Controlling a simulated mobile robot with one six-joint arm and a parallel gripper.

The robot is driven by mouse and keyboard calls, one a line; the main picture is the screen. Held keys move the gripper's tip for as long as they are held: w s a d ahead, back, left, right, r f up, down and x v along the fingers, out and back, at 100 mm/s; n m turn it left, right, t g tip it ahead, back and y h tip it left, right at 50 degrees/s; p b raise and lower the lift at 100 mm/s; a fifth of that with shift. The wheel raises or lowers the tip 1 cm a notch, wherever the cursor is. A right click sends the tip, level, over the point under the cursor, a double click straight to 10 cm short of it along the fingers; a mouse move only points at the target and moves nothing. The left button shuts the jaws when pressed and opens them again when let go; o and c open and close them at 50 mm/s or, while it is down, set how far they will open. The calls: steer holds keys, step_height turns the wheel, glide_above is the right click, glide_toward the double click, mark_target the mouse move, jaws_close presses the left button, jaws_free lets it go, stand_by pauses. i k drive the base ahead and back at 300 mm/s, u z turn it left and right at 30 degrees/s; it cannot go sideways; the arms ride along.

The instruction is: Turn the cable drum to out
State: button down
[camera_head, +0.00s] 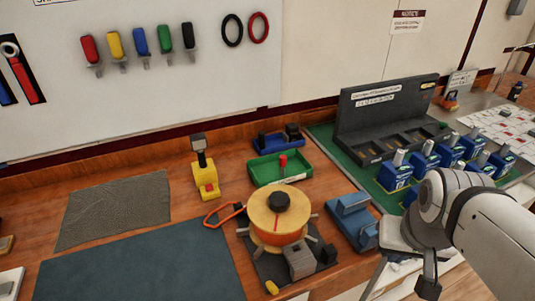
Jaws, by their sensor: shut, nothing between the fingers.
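The cable drum (270,212) stands on the table in the head view. It has a pale wooden round top, a black knob in its middle and orange windings below. Short grey pegs stick out around it, and it rests on a dark base. A red mark runs on its top, too small to read as a setting. My gripper (427,287) hangs at the lower right, to the right of the drum and well apart from it. It is shut and empty, with its fingers partly hidden by my arm.
A grey block (299,262) stands against the drum's front. A blue holder (352,222) stands between the drum and my arm. A green tray (266,174) and a yellow device (205,181) lie behind. Several blue breakers (398,172) stand at right. A dark mat (140,262) lies clear at left.

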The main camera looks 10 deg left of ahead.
mark_target(279, 215)
steer(key=u, duration=1.95)
steer(key=k, duration=0.85)
steer(key=z, duration=0.8)
steer(key=i, duration=1)
steer(key=u, duration=0.05)
